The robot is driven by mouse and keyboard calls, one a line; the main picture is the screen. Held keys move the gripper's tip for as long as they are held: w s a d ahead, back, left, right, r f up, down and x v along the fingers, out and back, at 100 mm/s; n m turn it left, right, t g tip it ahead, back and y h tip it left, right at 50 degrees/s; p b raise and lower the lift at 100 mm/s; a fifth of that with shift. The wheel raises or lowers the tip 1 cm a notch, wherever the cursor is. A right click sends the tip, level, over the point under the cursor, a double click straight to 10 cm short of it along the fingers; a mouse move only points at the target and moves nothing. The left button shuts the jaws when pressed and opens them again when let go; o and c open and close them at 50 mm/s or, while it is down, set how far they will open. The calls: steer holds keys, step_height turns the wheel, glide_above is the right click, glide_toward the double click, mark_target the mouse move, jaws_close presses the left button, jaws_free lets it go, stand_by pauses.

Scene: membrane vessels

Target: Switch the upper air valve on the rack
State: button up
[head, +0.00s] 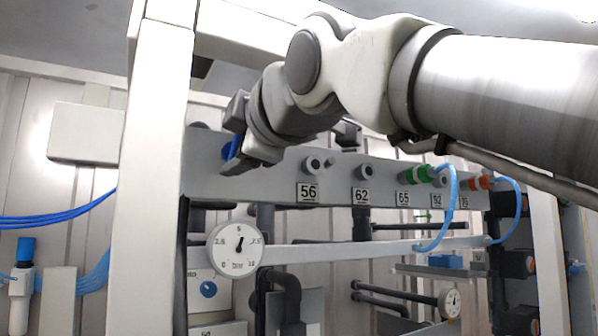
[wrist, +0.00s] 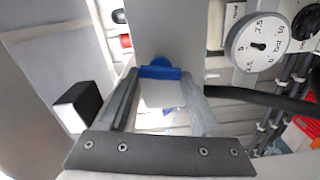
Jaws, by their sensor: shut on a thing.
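The upper air valve has a blue handle (head: 229,148), seen at the left end of the grey rack panel in the head view, mostly hidden by my gripper (head: 242,142). In the wrist view the blue handle (wrist: 160,72) sits between the fingertips of my gripper (wrist: 159,78), lying crosswise from one finger to the other. My gripper is shut on it. A second blue knob (head: 208,289) is on a white box lower on the rack, well below my gripper.
A round pressure gauge (head: 235,248) hangs just below the panel; it is also in the wrist view (wrist: 258,45). Numbered ports, with green fittings (head: 418,174) and blue hoses (head: 447,210), line the panel to the right. A white upright post (head: 155,170) stands close on the left.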

stand_by(0.6)
steer(key=o, duration=1.4)
steer(key=b+v, duration=0.3)
steer(key=v, duration=1.4)
steer(key=shift+s+b, duration=0.25)
steer(key=shift+b, duration=0.1)
steer(key=w+d+f+m+g+h, duration=0.1)
steer(key=w+d+f+m+h, duration=0.2)
steer(key=f, duration=0.7)
steer(key=w+d+f+m+g+h, duration=0.1)
steer(key=w+f+m+g+h, duration=0.3)
steer(key=f, duration=0.6)
steer(key=w+d+f+m+t, duration=0.1)
steer(key=w+d+f+m, duration=0.2)
steer(key=f, duration=0.7)
steer(key=s+d+f+m+g+h, duration=0.1)
steer(key=f+m, duration=0.3)
steer(key=f, duration=0.4)
steer(key=s+d+f+m+g, duration=0.2)
steer(key=s+d+f+m, duration=0.2)
steer(key=f, duration=0.4)
steer(key=s+d+f+m+g+h, duration=0.1)
steer(key=f+m, duration=0.3)
steer(key=f, duration=0.4)
steer(key=shift+s+d+g+h+b, duration=0.3)
steer(key=shift+s+d+g, duration=0.5)
steer(key=shift+s, duration=0.1)
